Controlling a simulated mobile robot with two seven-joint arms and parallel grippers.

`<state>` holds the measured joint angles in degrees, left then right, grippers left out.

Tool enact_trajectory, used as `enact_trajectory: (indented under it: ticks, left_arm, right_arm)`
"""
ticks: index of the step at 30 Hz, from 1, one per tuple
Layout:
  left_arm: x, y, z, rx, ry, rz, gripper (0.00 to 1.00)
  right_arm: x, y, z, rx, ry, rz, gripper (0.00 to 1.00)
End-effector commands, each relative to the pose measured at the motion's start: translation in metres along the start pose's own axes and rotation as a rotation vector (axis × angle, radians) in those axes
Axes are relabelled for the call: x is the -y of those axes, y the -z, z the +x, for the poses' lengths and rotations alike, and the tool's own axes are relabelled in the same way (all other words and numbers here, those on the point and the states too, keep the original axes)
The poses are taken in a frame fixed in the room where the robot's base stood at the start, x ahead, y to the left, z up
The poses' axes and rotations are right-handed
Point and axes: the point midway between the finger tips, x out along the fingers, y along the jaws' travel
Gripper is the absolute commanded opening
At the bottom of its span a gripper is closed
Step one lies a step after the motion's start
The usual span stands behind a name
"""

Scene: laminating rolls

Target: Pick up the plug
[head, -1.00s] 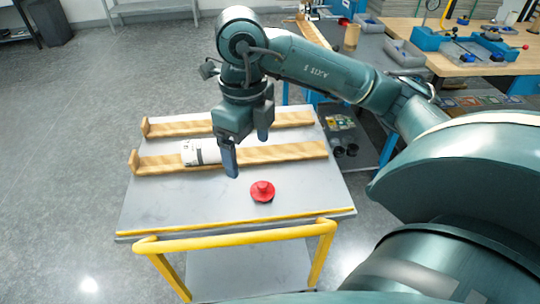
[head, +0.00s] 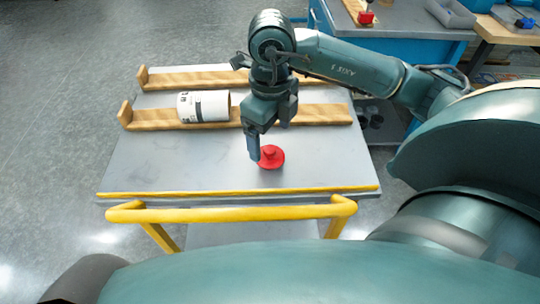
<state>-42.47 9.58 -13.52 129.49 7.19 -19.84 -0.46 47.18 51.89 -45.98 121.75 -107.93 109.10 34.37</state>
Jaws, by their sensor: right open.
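The plug (head: 271,158) is red, with a round flange and a raised knob. It lies on the grey top of the cart (head: 160,165), in front of the wooden rails. My right gripper (head: 268,140) points down just behind and above the plug. Its jaws are open and empty. One finger overlaps the plug's left edge in the picture; I cannot tell whether it touches. My left gripper is not in view.
A white roll (head: 204,106) with dark print lies on the nearer wooden rail (head: 310,115). A second rail (head: 180,80) lies behind it. A yellow handle (head: 230,212) runs along the cart's front. The cart top left of the plug is clear.

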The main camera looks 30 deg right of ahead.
Motion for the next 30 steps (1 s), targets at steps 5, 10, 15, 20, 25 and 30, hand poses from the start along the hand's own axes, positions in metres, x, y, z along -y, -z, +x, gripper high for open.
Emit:
enact_trajectory:
  ticks: [5, 10, 15, 20, 25, 30]
  left_arm:
    - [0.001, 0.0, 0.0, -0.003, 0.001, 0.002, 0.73]
    - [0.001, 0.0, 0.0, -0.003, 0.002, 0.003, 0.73]
    - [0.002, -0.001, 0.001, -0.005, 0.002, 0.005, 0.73]
    - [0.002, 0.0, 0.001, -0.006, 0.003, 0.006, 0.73]
    - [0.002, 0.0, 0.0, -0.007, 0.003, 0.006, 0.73]
    - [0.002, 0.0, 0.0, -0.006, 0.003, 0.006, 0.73]
  right_arm:
    - [0.0, 0.0, 0.015, -0.003, -0.001, 0.0, 0.84]
    - [0.001, -0.002, 0.041, -0.004, -0.001, 0.0, 0.84]
    - [0.001, -0.002, 0.055, -0.001, 0.0, 0.0, 0.84]
    - [0.001, -0.003, 0.056, 0.001, 0.0, 0.0, 0.84]
    - [0.001, -0.003, 0.055, 0.0, 0.0, -0.001, 0.75]
    - [0.001, -0.003, 0.055, 0.0, 0.0, -0.001, 0.61]
